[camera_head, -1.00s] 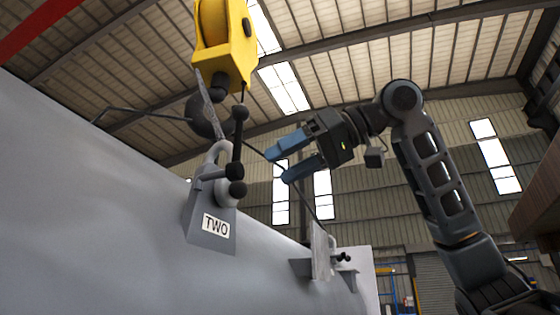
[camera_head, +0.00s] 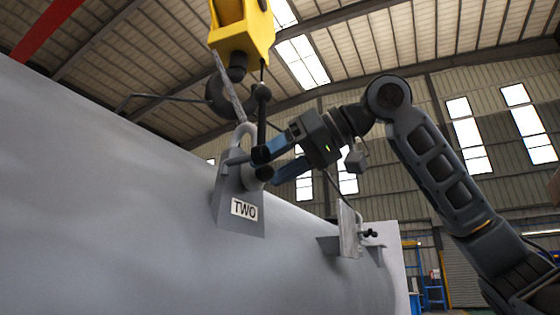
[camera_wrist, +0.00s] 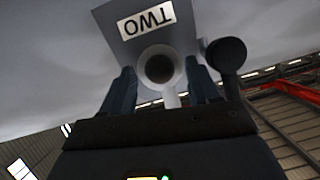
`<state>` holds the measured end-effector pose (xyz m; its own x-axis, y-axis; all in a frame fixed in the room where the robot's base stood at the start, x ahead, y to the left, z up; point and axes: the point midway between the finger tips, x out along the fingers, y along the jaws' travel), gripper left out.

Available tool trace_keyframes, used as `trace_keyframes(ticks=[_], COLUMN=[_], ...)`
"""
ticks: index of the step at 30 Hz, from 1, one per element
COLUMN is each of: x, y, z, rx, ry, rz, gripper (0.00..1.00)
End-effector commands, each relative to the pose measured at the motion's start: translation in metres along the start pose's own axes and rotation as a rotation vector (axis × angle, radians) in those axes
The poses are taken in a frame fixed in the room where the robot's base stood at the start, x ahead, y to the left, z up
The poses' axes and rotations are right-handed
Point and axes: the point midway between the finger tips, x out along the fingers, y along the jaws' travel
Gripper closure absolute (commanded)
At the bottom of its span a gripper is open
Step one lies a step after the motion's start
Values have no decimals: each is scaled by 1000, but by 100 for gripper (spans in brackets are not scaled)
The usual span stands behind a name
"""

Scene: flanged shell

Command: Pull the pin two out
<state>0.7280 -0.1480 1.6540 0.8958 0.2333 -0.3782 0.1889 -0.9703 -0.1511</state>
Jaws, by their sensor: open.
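The grey lug plate with the TWO label (camera_head: 243,209) stands on the big grey shell, with a shackle (camera_head: 243,134) through it. The pin (camera_head: 264,173) ends in a dark round tip with a grey collar, on the near right side of the lug. In the wrist view the pin end (camera_wrist: 159,68) faces me, between the blue fingers. My gripper (camera_head: 275,163) is open, its fingertips on either side of the pin end. I cannot tell whether they touch it. The upper finger partly overlaps a dark knob (camera_head: 261,155) in the head view.
That dark knob (camera_wrist: 228,55) stands just outside the right finger in the wrist view. A yellow hoist block (camera_head: 243,38) hangs above the lug, with a dark vertical rod (camera_head: 262,115) below it. Another bracket (camera_head: 348,232) is further right on the shell (camera_head: 120,210).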

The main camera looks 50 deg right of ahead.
Motion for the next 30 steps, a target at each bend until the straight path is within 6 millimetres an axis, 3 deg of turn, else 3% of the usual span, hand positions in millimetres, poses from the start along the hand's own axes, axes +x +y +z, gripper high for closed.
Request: trace_keyframes(ticks=[2,20,30], x=[0,0,-7], y=[0,0,0], z=[0,0,2], rx=[0,0,0], ry=[0,0,1], rz=[0,0,-2], gripper=[42,100,100])
